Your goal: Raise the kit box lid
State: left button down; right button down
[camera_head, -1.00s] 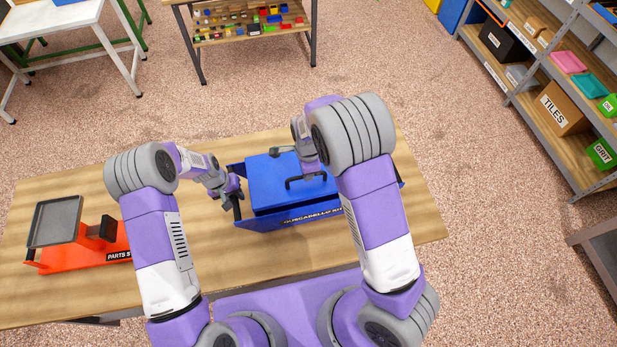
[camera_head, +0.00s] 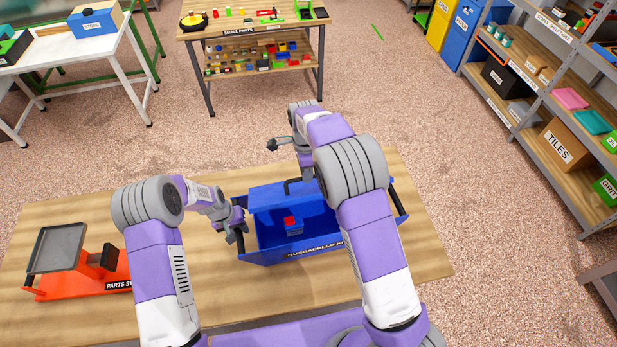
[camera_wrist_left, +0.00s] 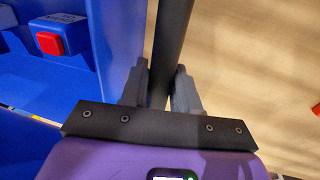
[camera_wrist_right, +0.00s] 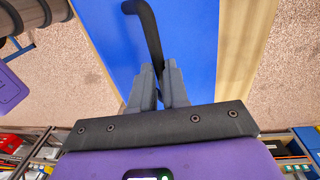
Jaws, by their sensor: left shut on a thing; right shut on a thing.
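The blue kit box (camera_head: 315,250) stands on the wooden table with its lid (camera_head: 290,205) raised and tilted up at the back. The lid's black handle also shows in the right wrist view (camera_wrist_right: 148,30). My right gripper (camera_head: 298,182) is shut on that handle; its fingers (camera_wrist_right: 160,82) close around the bar in the right wrist view. My left gripper (camera_head: 241,232) is shut on the black side handle at the box's left end; the bar (camera_wrist_left: 170,50) runs between its fingers (camera_wrist_left: 160,85). A small blue thing with a red button (camera_head: 292,225) shows inside the box.
An orange parts stand (camera_head: 85,277) with a grey tray sits on the table's left. Bare table (camera_head: 190,250) lies between it and the box. A small-parts bench (camera_head: 255,32) and shelves (camera_head: 560,150) stand beyond the table.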

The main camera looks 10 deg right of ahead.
jog(key=shift+w+f, duration=0.15)
jog(key=shift+f, duration=0.15)
jog(key=c, duration=1.1)
grip_release()
jog(key=shift+w+a, duration=0.1)
jog(key=shift+r, duration=0.1)
jog(key=r, duration=1.2)
jog(key=shift+w, duration=0.3)
